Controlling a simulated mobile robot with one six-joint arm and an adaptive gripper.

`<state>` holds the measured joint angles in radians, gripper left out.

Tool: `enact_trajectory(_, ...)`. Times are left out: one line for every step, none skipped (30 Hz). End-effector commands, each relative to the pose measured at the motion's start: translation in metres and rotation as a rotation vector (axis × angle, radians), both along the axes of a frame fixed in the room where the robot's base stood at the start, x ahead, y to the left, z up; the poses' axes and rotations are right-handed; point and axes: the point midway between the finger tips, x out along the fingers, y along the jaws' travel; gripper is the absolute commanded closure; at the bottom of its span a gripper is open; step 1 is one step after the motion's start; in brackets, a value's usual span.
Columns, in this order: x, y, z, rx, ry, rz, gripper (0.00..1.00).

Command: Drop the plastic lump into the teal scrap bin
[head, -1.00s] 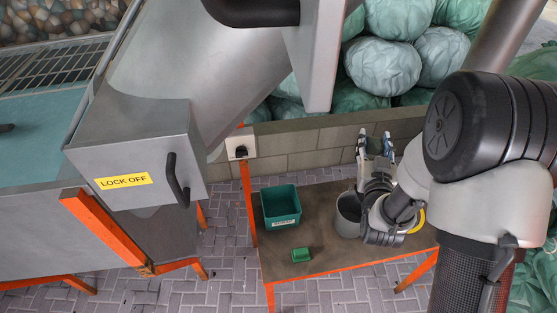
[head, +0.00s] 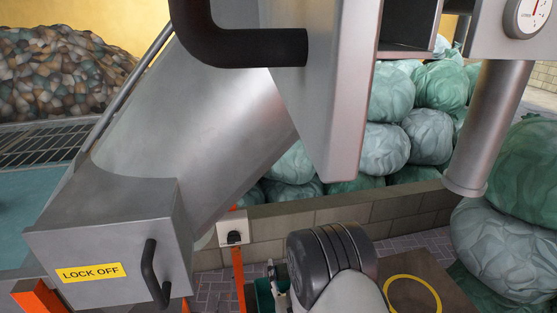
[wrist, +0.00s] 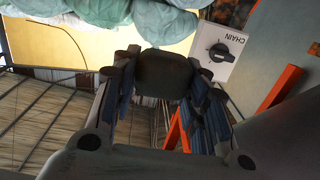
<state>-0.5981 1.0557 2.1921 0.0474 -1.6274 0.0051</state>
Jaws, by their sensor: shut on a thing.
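A dark, rounded plastic lump (wrist: 162,75) sits between the fingers of my gripper (wrist: 160,66) in the wrist view. The blue-padded fingers are shut on it from both sides. In the head view, my gripper (head: 275,276) shows only in part at the bottom, beside my black arm joint. The lump cannot be made out there. The teal scrap bin (head: 264,296) shows as a small piece at the bottom edge, just left of and below my gripper. My arm and the frame edge hide most of it. I cannot tell whether the lump is over its opening.
A table (head: 440,290) with a yellow ring (head: 412,279) lies at the lower right. An orange post with a switch box (head: 233,228) stands left of the bin; the box also shows in the wrist view (wrist: 218,50). A grey metal chute (head: 190,120) and LOCK OFF box (head: 115,235) fill the left.

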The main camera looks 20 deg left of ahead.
Motion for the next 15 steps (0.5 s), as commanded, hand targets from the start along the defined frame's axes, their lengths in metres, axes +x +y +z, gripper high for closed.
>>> enact_trajectory(0.0,0.0,-0.009,-0.001,0.001,0.0,0.83)
enact_trajectory(0.0,0.0,-0.012,-0.001,0.001,0.0,0.83)
enact_trajectory(0.0,0.0,-0.017,-0.001,0.001,0.0,0.83)
enact_trajectory(0.0,0.0,-0.021,-0.001,0.001,0.0,0.83)
enact_trajectory(0.0,0.0,-0.025,-0.001,0.001,-0.001,0.83)
enact_trajectory(0.0,0.0,-0.029,0.0,0.0,-0.001,0.83)
enact_trajectory(0.0,0.0,-0.033,0.0,0.0,-0.001,0.83)
enact_trajectory(0.0,0.0,-0.037,-0.001,0.001,-0.001,0.83)
enact_trajectory(0.0,0.0,-0.041,-0.001,0.001,-0.001,0.83)
enact_trajectory(0.0,0.0,-0.044,-0.001,0.001,-0.001,0.83)
enact_trajectory(0.0,0.0,-0.046,-0.001,0.001,-0.001,0.83)
enact_trajectory(0.0,0.0,-0.048,-0.001,0.001,-0.001,0.83)
enact_trajectory(0.0,0.0,-0.05,-0.001,0.001,-0.001,0.83)
enact_trajectory(0.0,0.0,-0.05,0.0,0.0,-0.001,0.83)
enact_trajectory(0.0,0.0,-0.051,0.0,0.0,-0.001,0.83)
